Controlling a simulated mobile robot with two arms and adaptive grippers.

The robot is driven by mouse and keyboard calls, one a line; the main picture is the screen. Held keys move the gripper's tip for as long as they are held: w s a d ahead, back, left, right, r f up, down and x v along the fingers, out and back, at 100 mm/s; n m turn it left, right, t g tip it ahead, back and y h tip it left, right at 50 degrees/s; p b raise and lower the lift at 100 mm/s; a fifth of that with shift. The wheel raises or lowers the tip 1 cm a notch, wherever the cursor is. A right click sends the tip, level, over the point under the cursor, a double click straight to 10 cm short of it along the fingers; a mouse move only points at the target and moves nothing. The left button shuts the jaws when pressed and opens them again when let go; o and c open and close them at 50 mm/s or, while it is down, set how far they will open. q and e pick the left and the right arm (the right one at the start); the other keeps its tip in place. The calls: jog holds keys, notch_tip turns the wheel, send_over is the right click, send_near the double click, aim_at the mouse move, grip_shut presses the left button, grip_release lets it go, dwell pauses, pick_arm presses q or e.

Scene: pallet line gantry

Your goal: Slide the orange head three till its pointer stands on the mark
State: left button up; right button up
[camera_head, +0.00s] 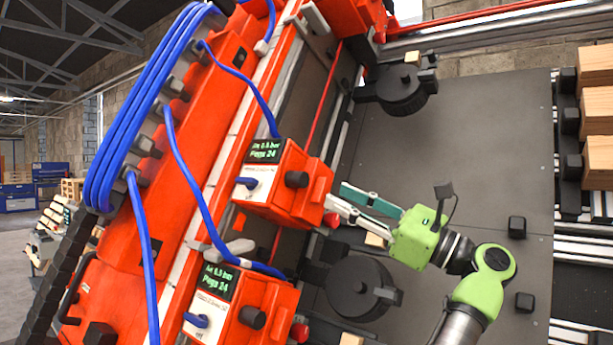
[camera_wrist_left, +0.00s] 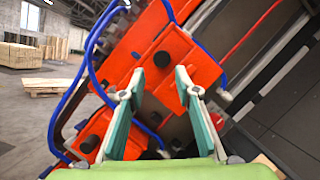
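Two orange heads show in the head view, an upper one (camera_head: 312,190) and a lower one (camera_head: 269,303), each with a small screen and a black knob. I cannot read which is head three, and I cannot make out a pointer or mark. My left gripper (camera_head: 336,203), green with teal finger pads, is just right of the upper head. In the left wrist view its fingers (camera_wrist_left: 160,82) are spread, with an orange head (camera_wrist_left: 185,50) beyond them. I see nothing held; whether a fingertip touches the head is unclear. My right gripper is in neither view.
Blue hoses (camera_head: 192,190) loop from the orange gantry beam (camera_head: 200,95) to the heads. Black round discs (camera_head: 402,92) stand above and below the gripper over a dark plate (camera_head: 490,130). Wooden blocks (camera_head: 597,112) are stacked at the right edge.

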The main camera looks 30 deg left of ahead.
aim_at(305, 180)
pick_arm(q)
jog(key=p+x, duration=0.1)
jog(key=x, duration=0.3)
jog(key=p+x, duration=0.1)
jog(key=x, duration=0.4)
jog(key=shift+w+a+r, duration=0.1)
jog(key=shift+w+a, duration=0.1)
jog(key=shift+a, duration=0.1)
jog(key=shift+a+r+p, duration=0.1)
jog(key=shift+a+p, duration=0.25)
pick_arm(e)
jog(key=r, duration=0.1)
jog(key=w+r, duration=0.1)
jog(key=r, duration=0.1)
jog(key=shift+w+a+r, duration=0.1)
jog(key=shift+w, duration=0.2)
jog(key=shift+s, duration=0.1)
